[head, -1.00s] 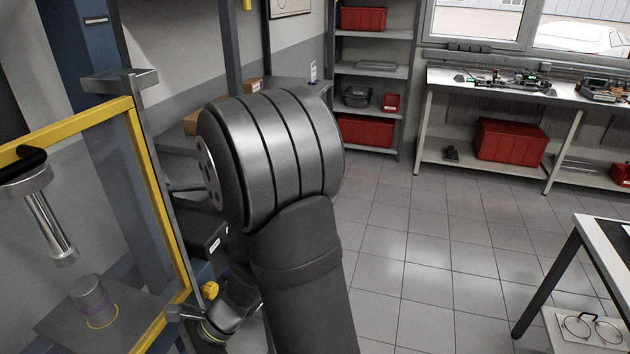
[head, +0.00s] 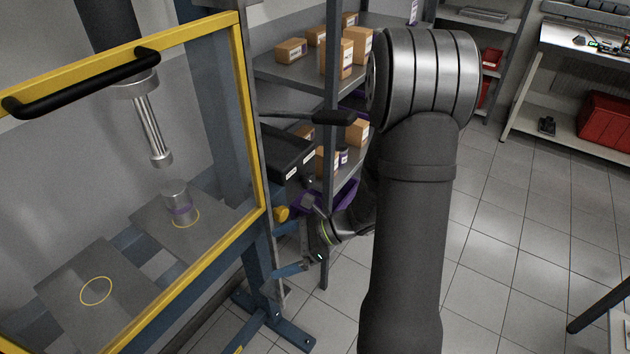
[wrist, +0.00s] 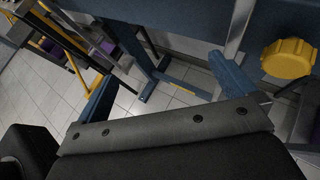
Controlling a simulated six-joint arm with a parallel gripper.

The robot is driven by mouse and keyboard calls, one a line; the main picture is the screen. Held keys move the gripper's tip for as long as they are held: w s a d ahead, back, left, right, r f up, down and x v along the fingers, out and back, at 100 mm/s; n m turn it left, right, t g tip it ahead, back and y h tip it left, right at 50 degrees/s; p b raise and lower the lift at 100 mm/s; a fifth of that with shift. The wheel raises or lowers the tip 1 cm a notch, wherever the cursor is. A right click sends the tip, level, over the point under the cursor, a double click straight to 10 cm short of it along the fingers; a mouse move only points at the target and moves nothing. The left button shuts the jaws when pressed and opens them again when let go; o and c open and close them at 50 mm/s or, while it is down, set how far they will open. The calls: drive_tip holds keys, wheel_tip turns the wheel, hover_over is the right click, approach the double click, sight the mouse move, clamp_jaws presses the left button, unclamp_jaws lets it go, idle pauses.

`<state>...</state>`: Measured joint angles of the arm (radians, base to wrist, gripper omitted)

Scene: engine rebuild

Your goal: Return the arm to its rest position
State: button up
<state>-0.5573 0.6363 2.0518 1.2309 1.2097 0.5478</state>
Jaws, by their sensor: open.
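My gripper (head: 278,250) is open and empty. My dark arm rises on the right of that view and partly hides the wrist. In the wrist view, the two blue fingers of my gripper (wrist: 160,68) stand wide apart with nothing between them. The yellow knob (wrist: 288,58) shows large at the right there, apart from the fingers.
The press has a yellow-framed guard (head: 250,130) with a black handle (head: 85,85). Shelves with cardboard boxes (head: 338,55) stand behind my arm. Tiled floor (head: 510,235) is clear at right.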

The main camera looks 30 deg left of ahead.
drive_tip(key=w+d+m+t+y, duration=0.75)
drive_tip(key=w+d, duration=1.15)
drive_tip(key=w, duration=0.4)
drive_tip(key=a, duration=1)
drive_tip(key=shift+a+f+y, duration=0.15)
drive_tip(key=shift+f+y, duration=0.15)
drive_tip(key=shift+y, duration=0.15)
drive_tip(key=shift+t, duration=0.25)
drive_tip(key=d, duration=1)
drive_tip(key=a, duration=1)
drive_tip(key=d, duration=0.6)
drive_tip(key=shift+d, duration=0.15)
